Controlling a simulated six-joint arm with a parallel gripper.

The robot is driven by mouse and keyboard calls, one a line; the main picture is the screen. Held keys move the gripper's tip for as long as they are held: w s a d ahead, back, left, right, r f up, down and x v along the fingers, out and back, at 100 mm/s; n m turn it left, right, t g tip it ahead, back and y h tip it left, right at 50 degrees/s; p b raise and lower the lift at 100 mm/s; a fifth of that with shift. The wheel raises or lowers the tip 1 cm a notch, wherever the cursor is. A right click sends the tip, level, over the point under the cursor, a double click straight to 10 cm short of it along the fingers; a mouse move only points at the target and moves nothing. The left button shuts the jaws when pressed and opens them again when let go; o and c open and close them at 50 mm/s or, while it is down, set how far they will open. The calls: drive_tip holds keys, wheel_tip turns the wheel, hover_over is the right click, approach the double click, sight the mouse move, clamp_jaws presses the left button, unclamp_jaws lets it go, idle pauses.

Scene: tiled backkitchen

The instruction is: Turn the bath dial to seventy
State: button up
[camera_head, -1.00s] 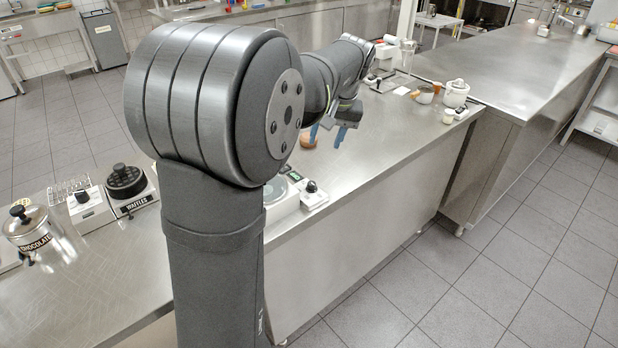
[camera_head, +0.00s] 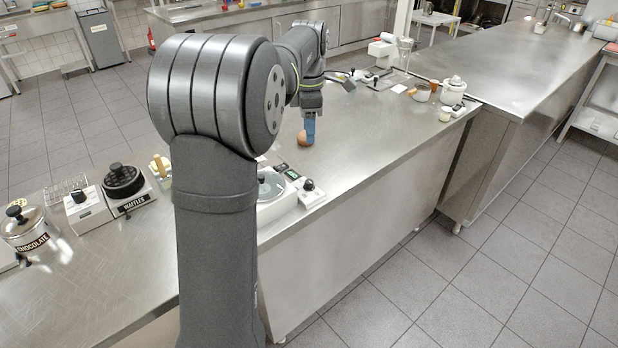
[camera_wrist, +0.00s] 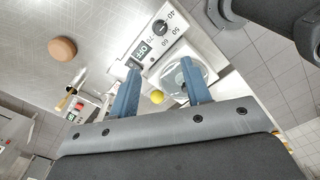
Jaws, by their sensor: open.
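The bath is a pale unit with a round clear lid (camera_wrist: 185,74), which also shows in the head view (camera_head: 270,186), partly behind my arm. Its black dial (camera_wrist: 162,27) sits on a white control box with 40, 50, 60 and 70 printed around it. The dial also shows in the head view (camera_head: 309,185). The knob's exact setting is too small to read. A display (camera_wrist: 145,51) beside the dial reads OFF. My gripper (camera_wrist: 160,62) is open and empty, its two blue fingers apart. In the head view my gripper (camera_head: 309,130) points down, beyond the bath and apart from the dial.
A round brown thing (camera_head: 304,141) lies on the steel counter by my gripper. A yellow round thing (camera_wrist: 157,97) shows between my fingers. A waffle maker (camera_head: 124,182) and a chocolate pot (camera_head: 36,234) stand left. Jars (camera_head: 452,92) stand far right. The counter between is mostly clear.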

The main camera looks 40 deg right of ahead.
sight(309, 181)
wheel_tip(309, 181, down, 17)
drive_tip(key=shift+r, duration=0.2)
drive_tip(key=shift+c, duration=0.2)
clamp_jaws()
